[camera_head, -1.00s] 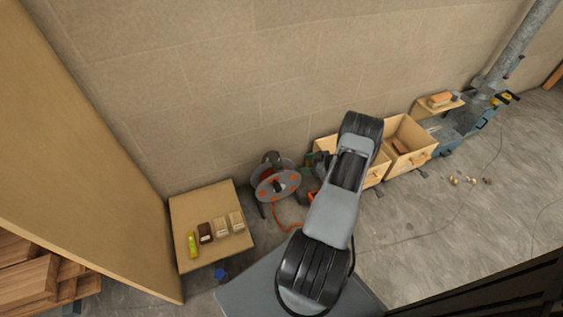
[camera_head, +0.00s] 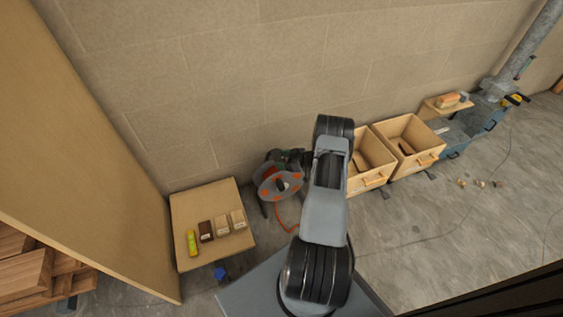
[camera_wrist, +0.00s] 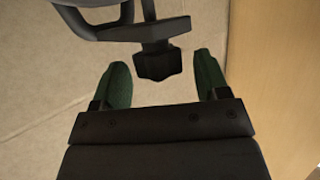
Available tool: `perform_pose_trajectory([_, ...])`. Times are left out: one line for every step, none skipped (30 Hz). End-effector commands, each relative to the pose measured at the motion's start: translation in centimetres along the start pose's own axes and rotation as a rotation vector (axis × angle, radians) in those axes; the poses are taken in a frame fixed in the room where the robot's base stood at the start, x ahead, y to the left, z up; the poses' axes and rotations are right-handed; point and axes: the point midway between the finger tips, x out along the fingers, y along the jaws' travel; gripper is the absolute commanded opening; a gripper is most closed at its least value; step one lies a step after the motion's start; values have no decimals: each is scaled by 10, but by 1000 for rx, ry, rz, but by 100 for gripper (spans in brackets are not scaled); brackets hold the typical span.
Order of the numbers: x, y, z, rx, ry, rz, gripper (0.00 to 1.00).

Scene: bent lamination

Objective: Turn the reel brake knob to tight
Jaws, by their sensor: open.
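The cable reel (camera_head: 268,188), grey with orange patches, stands on dark legs by the wall in the head view. In the wrist view a black faceted knob (camera_wrist: 157,66) sits on a short dark stem, with a curved dark part of the reel's frame (camera_wrist: 80,25) at upper left. My gripper (camera_wrist: 162,72) has two green fingers, open, one on each side of the knob, with visible gaps on both sides. In the head view my gripper (camera_head: 292,158) is at the reel's upper right, partly hidden by my arm. The knob's brake setting cannot be read.
A low wooden table (camera_head: 215,256) with a yellow-green item and several small blocks stands left of the reel. Wooden bins (camera_head: 408,172) stand to the right. An orange cable (camera_head: 284,222) trails below the reel. The wall is close behind.

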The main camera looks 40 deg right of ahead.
Motion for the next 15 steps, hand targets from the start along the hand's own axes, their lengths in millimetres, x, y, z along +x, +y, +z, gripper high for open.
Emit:
perform_pose_trajectory([5,0,1,-1,0,0,68])
perform_pose_trajectory([6,0,1,-1,0,0,68])
perform_pose_trajectory([9,0,1,-1,0,0,68])
perform_pose_trajectory([10,0,0,-1,0,0,68])
perform_pose_trajectory([11,0,0,0,0,1,68])
perform_pose_trajectory([12,0,0,0,0,1,68])
perform_pose_trajectory([12,0,0,0,0,1,68])
perform_pose_trajectory([12,0,0,0,0,1,68])
perform_pose_trajectory([12,0,0,0,0,1,68])
perform_pose_trajectory([13,0,0,0,0,1,68])
perform_pose_trajectory([12,0,0,0,0,1,68])
perform_pose_trajectory([12,0,0,0,0,1,68])
perform_pose_trajectory([12,0,0,0,0,1,68])
perform_pose_trajectory([12,0,0,0,0,1,68])
perform_pose_trajectory([12,0,0,0,0,1,68])
